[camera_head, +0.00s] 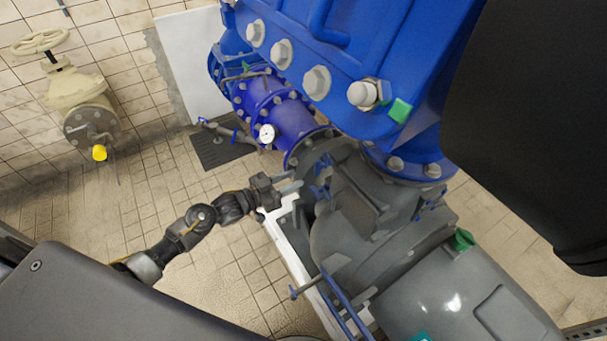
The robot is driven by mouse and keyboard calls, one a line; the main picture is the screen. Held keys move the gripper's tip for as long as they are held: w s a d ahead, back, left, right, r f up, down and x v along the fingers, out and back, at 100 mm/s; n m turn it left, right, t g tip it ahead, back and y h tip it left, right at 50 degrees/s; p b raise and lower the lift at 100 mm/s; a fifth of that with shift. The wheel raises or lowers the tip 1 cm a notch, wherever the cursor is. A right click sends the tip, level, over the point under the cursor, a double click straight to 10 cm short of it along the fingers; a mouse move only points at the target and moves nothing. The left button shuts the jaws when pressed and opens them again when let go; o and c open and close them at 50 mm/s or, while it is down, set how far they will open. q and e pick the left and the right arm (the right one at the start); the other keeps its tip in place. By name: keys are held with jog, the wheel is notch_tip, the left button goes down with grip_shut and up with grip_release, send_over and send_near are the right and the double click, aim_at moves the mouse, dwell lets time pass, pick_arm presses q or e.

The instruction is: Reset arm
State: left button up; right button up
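My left arm comes in from the lower left and reaches toward the middle of the picture. My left gripper (283,187) is at its end, in front of the grey pump housing and over the edge of its white base. Its fingers point right. They are small here, and I cannot tell whether they are apart or together. I see nothing clearly held in them. My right gripper is not in view. A large dark shape fills the upper right and hides what is behind it.
The grey pump (365,215) and motor (450,300) stand on a white plinth (292,255). Blue pipework (275,108) with a gauge (267,133) rises behind. A beige valve (75,90) is by the tiled wall at left. The tiled floor (135,195) at left is clear.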

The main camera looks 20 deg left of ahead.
pick_arm(q)
jog(key=shift+s+a, duration=0.5)
jog(key=shift+s, duration=0.05)
jog(key=s+a+f+n+g+y, duration=0.15)
jog(key=a+f+y, duration=0.3)
jog(key=f, duration=0.65)
jog(key=s+a+f+n+g+y, duration=0.15)
jog(key=a+f+y, duration=0.35)
jog(key=f, duration=0.5)
jog(key=s+a+f+g, duration=0.2)
jog(key=s+a+f, duration=0.1)
jog(key=s+f, duration=0.7)
jog(key=s+d+f+n+g+y, duration=0.1)
jog(key=s+f+g, duration=0.1)
jog(key=s+f, duration=0.5)
jog(key=s+f+g+y, duration=0.15)
jog(key=s+f, duration=0.25)
jog(key=s, duration=0.6)
jog(key=s+d+f+g, duration=0.2)
jog(key=s+d, duration=0.1)
jog(key=s, duration=0.6)
jog(key=s+d+f+n+g, duration=0.1)
jog(key=s+d+f+g, duration=0.1)
jog(key=s, duration=0.6)
jog(key=shift+s+d+f, duration=0.15)
jog(key=shift+s+d, duration=0.2)
jog(key=shift+d, duration=0.5)
